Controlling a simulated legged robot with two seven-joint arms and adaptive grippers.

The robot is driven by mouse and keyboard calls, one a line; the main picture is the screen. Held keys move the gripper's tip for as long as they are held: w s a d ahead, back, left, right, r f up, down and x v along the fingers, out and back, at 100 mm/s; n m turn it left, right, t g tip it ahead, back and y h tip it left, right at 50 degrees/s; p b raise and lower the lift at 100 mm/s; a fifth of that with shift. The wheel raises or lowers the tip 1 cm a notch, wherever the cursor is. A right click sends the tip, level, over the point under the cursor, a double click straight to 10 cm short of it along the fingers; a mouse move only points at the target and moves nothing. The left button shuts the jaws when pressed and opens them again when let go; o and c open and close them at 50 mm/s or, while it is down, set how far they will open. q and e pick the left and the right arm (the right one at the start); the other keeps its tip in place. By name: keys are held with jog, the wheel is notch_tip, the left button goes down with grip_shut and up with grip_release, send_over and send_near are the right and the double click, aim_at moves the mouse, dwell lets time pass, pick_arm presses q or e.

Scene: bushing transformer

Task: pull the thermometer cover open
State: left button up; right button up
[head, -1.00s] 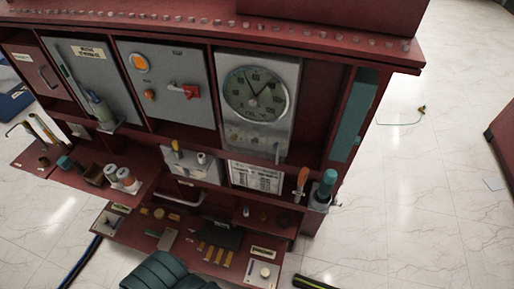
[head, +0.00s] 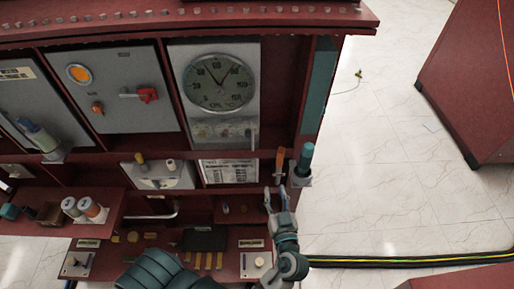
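The thermometer is a round dial (head: 219,83) with a dark face, upper middle of the head view. Its cover (head: 190,55) is a grey rectangular panel around and below the dial, and it looks shut. A small upright handle (head: 254,134) sits at the cover's lower right corner. My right gripper is not in view.
An orange-handled tool (head: 280,163) and a teal cylinder (head: 305,160) stand just above my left gripper. A grey panel with a red switch (head: 147,94) is left of the cover. A label plate (head: 230,171) lies below it. Cables (head: 400,261) run across the floor on the right.

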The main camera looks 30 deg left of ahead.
aim_at(253, 144)
pick_arm(q)
jog(key=shift+n+y, duration=0.6)
jog(key=shift+n, duration=0.3)
jog(key=p+x, duration=0.1)
jog(key=x, duration=0.4)
jog(key=s+a+r+p+x, duration=0.1)
jog(key=p+x, duration=0.1)
jog(key=x, duration=0.4)
jog(key=s+a+r+p+x, duration=0.1)
jog(key=p+x, duration=0.1)
jog(key=x, duration=0.3)
jog(key=shift+w+a+r, duration=0.2)
jog(key=shift+a+r, duration=0.05)
jog(key=shift+w+a, duration=0.25)
jog(key=shift+w, duration=0.1)
jog(key=shift+f, duration=0.1)
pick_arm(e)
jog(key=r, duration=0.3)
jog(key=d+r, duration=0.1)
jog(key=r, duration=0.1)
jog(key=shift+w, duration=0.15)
pick_arm(q)
grip_shut()
